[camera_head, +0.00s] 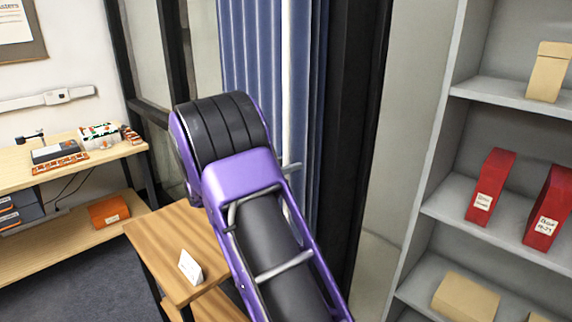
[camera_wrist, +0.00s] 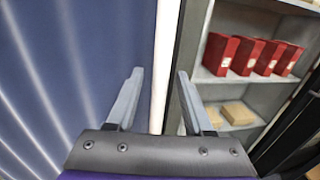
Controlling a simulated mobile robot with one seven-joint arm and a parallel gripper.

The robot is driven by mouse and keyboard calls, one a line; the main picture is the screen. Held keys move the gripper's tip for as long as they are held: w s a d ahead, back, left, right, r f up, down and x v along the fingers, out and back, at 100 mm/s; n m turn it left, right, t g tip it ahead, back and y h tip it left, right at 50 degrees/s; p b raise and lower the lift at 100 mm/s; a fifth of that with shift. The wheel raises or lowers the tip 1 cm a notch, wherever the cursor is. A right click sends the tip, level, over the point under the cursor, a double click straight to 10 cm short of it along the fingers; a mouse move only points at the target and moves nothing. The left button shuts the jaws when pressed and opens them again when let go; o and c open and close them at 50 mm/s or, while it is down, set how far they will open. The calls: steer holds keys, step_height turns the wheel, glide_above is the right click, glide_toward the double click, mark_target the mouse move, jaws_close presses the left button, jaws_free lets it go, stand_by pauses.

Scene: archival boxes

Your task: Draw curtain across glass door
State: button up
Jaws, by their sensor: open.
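The blue pleated curtain (camera_head: 250,45) hangs gathered in front of the glass door (camera_head: 160,45), near the dark frame on the right. In the wrist view the curtain (camera_wrist: 60,80) fills the left side. A white upright rod (camera_head: 287,70) runs along the curtain; in the wrist view the rod (camera_wrist: 163,60) stands between my two fingers. My gripper (camera_wrist: 160,72) is open, one finger on each side of the rod as seen from the wrist. I cannot tell whether they touch it. In the head view my arm hides most of the gripper and the lower curtain.
A small wooden table (camera_head: 170,240) with a white card (camera_head: 190,268) stands in front of the door. A workbench (camera_head: 60,165) is at left. Grey shelves (camera_head: 440,190) with red boxes (camera_head: 490,185) stand at right. A dark frame (camera_head: 355,110) rises beside the curtain.

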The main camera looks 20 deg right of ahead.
steer(key=shift+c, duration=0.4)
jaws_close()
stand_by(0.9)
